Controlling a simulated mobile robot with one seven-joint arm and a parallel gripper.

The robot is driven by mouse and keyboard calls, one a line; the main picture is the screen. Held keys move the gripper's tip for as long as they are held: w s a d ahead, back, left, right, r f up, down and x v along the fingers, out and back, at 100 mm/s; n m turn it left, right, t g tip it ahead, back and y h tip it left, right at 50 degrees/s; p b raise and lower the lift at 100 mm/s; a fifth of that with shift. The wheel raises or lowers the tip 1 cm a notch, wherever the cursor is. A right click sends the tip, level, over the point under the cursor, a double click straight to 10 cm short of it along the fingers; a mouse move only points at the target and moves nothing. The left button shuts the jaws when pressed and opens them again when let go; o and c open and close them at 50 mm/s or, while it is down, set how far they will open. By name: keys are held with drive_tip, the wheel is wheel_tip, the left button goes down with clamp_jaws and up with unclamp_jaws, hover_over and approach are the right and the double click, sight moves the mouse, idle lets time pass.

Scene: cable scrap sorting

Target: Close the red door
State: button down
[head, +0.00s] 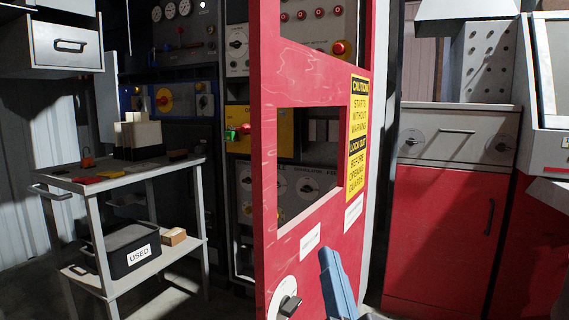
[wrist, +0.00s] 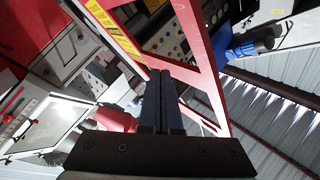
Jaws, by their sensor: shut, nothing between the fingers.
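The red door (head: 320,85) stands swung open in the middle of the head view, seen at an angle. It has cut-out windows, a yellow caution label (head: 357,138) and a dark knob (head: 290,305) low down. In the wrist view the red door frame (wrist: 203,70) crosses behind the fingers, with part of the yellow label beside it. My gripper (wrist: 160,74) is shut and empty. In the head view its blue-grey end (head: 327,255) shows in front of the door's lower part. I cannot tell whether it touches the door.
Dark panels with gauges and switches (head: 170,10) stand behind the door. At left is a grey cart (head: 130,185) with a black bin marked USED (head: 135,250) on its lower shelf. At right is a closed red-fronted cabinet (head: 440,230). Some floor is clear around the cart.

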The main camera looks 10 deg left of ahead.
drive_tip(key=r+m+g+p, duration=0.1)
drive_tip(key=m+p, duration=0.1)
drive_tip(key=p, duration=0.3)
drive_tip(key=m+g+y+p, duration=0.35)
drive_tip(key=m+p, duration=0.25)
drive_tip(key=p, duration=0.9)
approach(274, 212)
drive_tip(key=w, duration=0.4)
drive_tip(key=a, duration=0.1)
drive_tip(key=w+a+h, duration=0.1)
drive_tip(key=a, duration=0.1)
drive_tip(key=shift+w+r+m, duration=0.1)
drive_tip(key=shift+r+m, duration=0.05)
drive_tip(key=shift+m, duration=0.15)
drive_tip(key=shift+p, duration=0.3)
